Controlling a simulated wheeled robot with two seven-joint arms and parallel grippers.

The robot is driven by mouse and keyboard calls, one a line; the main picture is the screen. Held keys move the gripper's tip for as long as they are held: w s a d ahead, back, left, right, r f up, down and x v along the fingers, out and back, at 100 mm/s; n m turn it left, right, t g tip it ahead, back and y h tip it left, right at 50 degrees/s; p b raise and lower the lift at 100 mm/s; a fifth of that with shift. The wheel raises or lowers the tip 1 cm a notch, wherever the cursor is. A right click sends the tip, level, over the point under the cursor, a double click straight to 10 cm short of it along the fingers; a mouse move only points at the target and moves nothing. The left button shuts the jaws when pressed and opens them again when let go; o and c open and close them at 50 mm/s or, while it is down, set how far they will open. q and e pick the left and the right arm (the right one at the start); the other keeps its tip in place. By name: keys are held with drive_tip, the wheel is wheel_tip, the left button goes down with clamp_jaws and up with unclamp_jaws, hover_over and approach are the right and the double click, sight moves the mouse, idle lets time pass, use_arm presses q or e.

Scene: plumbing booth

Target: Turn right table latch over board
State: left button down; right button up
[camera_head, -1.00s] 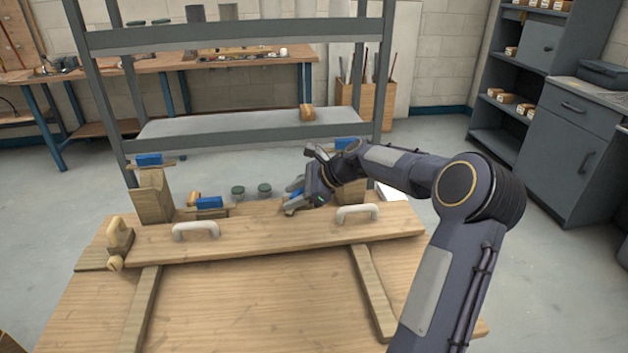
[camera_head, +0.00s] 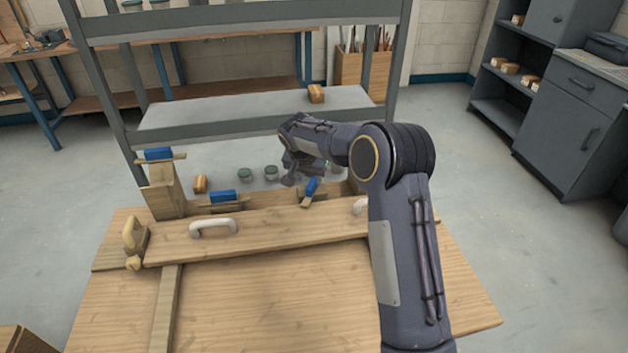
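The wooden board (camera_head: 290,231) lies across the table (camera_head: 270,300), with a white handle (camera_head: 213,225) at left and another (camera_head: 360,206) partly behind my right arm. The right table latch, a wooden piece with a blue grip (camera_head: 311,186), sits at the board's back edge. It is angled, its near wooden end pointing toward the board and seeming to reach its rear edge. The left table latch (camera_head: 223,197) lies roughly along the back edge. My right gripper (camera_head: 291,179) is above and just left of the right latch, apparently clear of it. Its finger opening is unclear. My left gripper is not in view.
A grey metal shelf (camera_head: 250,111) with a small wooden block (camera_head: 316,94) stands behind the table. A wooden post with a blue-topped latch (camera_head: 159,154) rises at the back left. Green-lidded jars (camera_head: 245,174) stand behind the board. The table's front is clear.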

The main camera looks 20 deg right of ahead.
sight(312, 183)
drive_tip(key=shift+x, duration=2)
drive_tip(key=shift+a, duration=0.1)
clamp_jaws()
